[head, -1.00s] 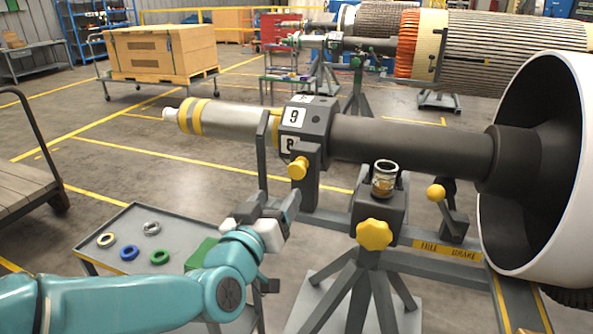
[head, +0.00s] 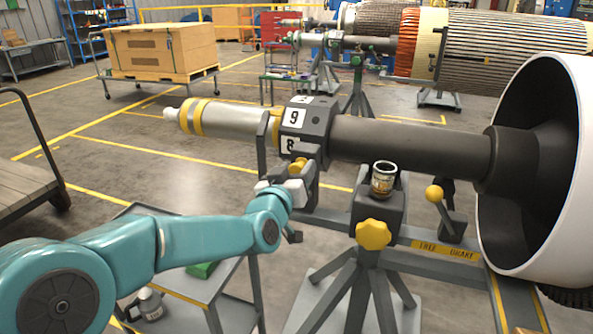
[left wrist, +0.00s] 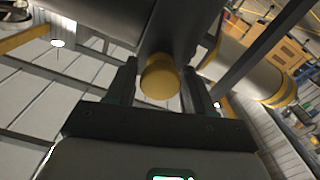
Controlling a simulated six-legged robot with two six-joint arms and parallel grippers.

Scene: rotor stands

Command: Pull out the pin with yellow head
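The pin with the yellow head (head: 297,165) sits in the dark block under the numbered collar (head: 305,120) on the shaft. In the left wrist view its round yellow head (left wrist: 160,80) is between my two dark fingers. My left gripper (head: 303,179) is at the pin, coming from the front left. In the left wrist view the gripper (left wrist: 159,85) is open, with a finger on each side of the head and narrow gaps showing. The pin's shank is hidden inside the block. My right gripper is not in view.
A yellow star knob (head: 373,234) and a small cup (head: 384,179) are on the stand to the right. A yellow-ball brake lever (head: 434,193) stands beyond. A grey cart (head: 190,283) is under my left arm. The white-rimmed drum (head: 575,160) fills the right.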

